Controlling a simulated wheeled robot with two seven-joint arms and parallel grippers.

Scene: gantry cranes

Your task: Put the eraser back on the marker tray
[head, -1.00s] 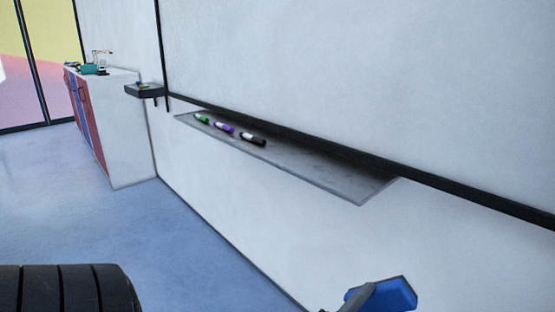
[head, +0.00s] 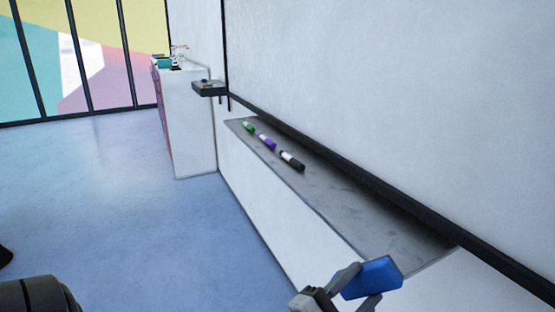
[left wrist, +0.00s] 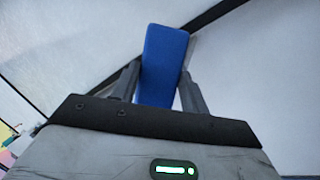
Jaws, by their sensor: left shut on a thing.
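The blue eraser (head: 371,278) is held in my left gripper (head: 358,284), low in the head view. In the left wrist view the eraser (left wrist: 163,62) stands between the two fingers of my left gripper (left wrist: 160,85), which are shut on it. The grey marker tray (head: 345,205) runs along the bottom of the whiteboard. The eraser overlaps the tray's near end in the head view; I cannot tell its height above or distance from the tray. A green marker (head: 249,127), a purple marker (head: 267,142) and a black marker (head: 292,160) lie at the tray's far end. My right gripper is not in view.
The whiteboard (head: 400,90) with its black lower frame rises behind the tray. A small dark shelf (head: 209,90) with small items is on the wall beyond. A white cabinet (head: 190,120) stands farther back. The blue floor (head: 110,200) is open at left.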

